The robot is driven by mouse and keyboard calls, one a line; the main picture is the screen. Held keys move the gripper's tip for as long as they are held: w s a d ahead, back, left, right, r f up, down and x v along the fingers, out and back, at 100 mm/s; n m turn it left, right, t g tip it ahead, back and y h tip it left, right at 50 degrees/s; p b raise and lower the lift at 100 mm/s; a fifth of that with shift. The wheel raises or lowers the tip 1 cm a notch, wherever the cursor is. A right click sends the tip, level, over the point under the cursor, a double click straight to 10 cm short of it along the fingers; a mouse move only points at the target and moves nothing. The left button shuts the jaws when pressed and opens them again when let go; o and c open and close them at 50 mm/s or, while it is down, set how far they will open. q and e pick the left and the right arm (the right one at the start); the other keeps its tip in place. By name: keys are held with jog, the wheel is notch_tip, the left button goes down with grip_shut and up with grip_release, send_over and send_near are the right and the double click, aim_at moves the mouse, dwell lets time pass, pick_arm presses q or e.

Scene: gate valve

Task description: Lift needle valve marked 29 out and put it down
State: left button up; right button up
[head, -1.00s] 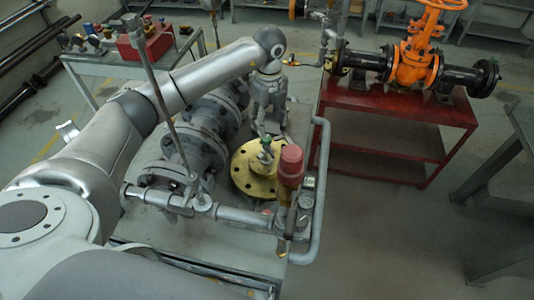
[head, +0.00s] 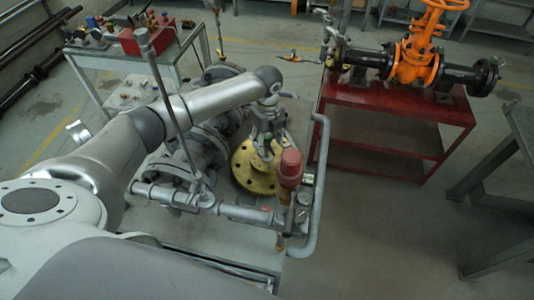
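A yellow round flange (head: 246,174) with bolt holes lies on the grey bench, among grey pipework. The needle valve stands at its middle; its green top is now largely hidden by my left gripper, and no number can be read. My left gripper (head: 265,146) comes down from above, with its fingers low over the flange at the valve. Whether the fingers are open or closed on it is too small and covered to tell. My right gripper is out of view.
A red-capped fitting (head: 290,168) stands close to the right of the flange. A grey pipe rail (head: 322,185) bounds the bench's right side, and a thin upright rod (head: 163,88) stands at left. A red stand (head: 395,125) holds an orange gate valve (head: 412,62).

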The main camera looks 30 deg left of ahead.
pick_arm(q)
grip_shut()
jog(key=shift+a+r, duration=0.1)
dwell(0.4)
